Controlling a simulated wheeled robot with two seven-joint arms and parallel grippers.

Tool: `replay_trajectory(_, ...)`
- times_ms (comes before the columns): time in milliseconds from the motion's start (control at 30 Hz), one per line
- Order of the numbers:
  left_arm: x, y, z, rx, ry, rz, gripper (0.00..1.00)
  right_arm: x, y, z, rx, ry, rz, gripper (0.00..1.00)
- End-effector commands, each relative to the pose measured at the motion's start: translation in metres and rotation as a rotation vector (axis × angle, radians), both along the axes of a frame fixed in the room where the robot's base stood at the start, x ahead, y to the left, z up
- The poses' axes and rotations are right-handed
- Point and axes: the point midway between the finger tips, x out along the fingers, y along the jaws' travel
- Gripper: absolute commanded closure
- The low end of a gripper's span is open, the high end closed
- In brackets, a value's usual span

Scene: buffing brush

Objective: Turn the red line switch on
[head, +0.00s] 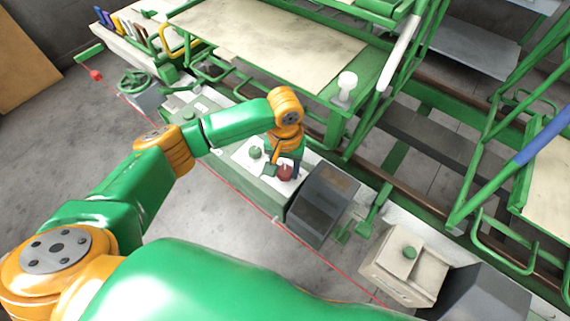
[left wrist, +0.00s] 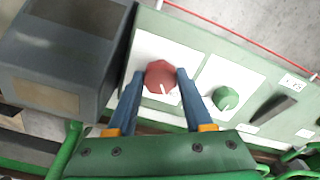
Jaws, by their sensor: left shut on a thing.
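The red line switch is a red knob (head: 286,173) on a white plate of the long green console. In the left wrist view the red knob (left wrist: 159,75) sits between the two blue fingers, its short white mark toward the picture's bottom, slightly right. My left gripper (left wrist: 160,84) is shut on the knob's sides; in the head view the gripper (head: 283,166) reaches down to the console and partly hides the knob. My right gripper is not in view.
A green knob (left wrist: 225,98) is beside the red one on its own plate, with a dark lever (left wrist: 273,110) beyond. A dark grey box (head: 322,203) stands close on the other side. A red line runs along the floor. A green-framed table (head: 270,45) stands behind.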

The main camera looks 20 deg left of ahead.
Motion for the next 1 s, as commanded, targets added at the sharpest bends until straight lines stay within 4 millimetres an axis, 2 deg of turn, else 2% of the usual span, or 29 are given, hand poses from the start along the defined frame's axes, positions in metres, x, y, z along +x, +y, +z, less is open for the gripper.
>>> replay_trajectory(33,0.0,0.0,0.006,0.001,0.002,-0.029,1.0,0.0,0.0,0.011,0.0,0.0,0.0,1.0)
replay_trajectory(100,0.0,0.0,0.007,0.001,0.001,-0.087,1.0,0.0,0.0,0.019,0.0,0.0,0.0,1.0)
replay_trajectory(400,0.0,0.0,0.005,0.0,0.001,-0.37,1.0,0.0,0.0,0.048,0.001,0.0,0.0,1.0)
replay_trajectory(1000,0.001,0.0,0.003,0.001,-0.003,-0.94,1.0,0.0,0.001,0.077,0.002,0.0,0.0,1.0)
